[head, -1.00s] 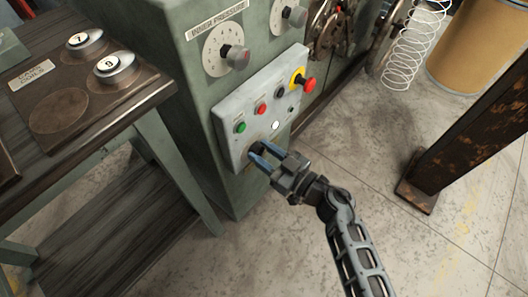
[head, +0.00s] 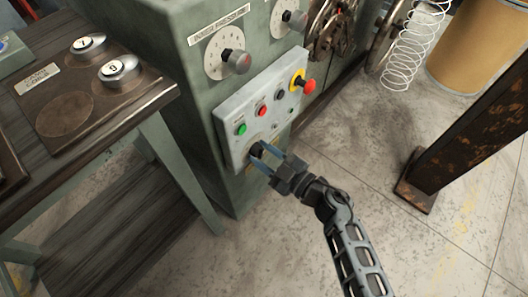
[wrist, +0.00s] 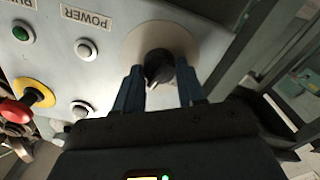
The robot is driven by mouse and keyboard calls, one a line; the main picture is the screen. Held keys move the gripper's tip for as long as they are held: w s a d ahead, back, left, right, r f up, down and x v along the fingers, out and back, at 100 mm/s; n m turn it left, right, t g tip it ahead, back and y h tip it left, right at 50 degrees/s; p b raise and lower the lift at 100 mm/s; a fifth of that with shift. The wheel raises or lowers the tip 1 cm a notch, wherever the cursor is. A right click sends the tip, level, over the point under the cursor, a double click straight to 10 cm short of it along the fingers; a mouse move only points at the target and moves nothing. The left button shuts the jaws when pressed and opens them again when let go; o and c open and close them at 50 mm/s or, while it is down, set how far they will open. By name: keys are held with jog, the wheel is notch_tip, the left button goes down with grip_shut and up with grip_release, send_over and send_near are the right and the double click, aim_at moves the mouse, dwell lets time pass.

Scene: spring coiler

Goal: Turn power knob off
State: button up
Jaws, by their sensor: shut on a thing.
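The black power knob (wrist: 160,65) sits on a pale round plate at the lower end of the grey control panel (head: 232,145). A light pointer mark shows on the knob's face in the wrist view. My gripper (wrist: 160,90) has its two blue fingers on either side of the knob and is shut on it. In the head view my gripper (head: 262,158) reaches the panel from the lower right and partly hides the knob. The POWER label (wrist: 87,18) and a pale round lamp (wrist: 86,50) are left of the knob in the wrist view.
The panel also carries a green button (head: 241,129), a red button (head: 262,111) and a red emergency stop (head: 309,86) on a yellow ring. The pressure dial (head: 236,62) is above. A wooden-topped table (head: 120,105) stands left; a rusty post (head: 470,125) stands right.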

jog(key=n, duration=0.6)
jog(key=shift+s+f+n+b, duration=0.1)
jog(key=shift+f+n+b, duration=0.05)
jog(key=shift+n+b, duration=0.2)
jog(key=n+b, duration=0.1)
jog(key=n, duration=0.4)
jog(key=shift+b, duration=0.35)
jog(key=shift+n, duration=0.35)
jog(key=o, duration=1)
jog(key=shift+p+v, duration=0.5)
jog(key=shift+v, duration=3.35)
jog(key=shift+s, duration=0.1)
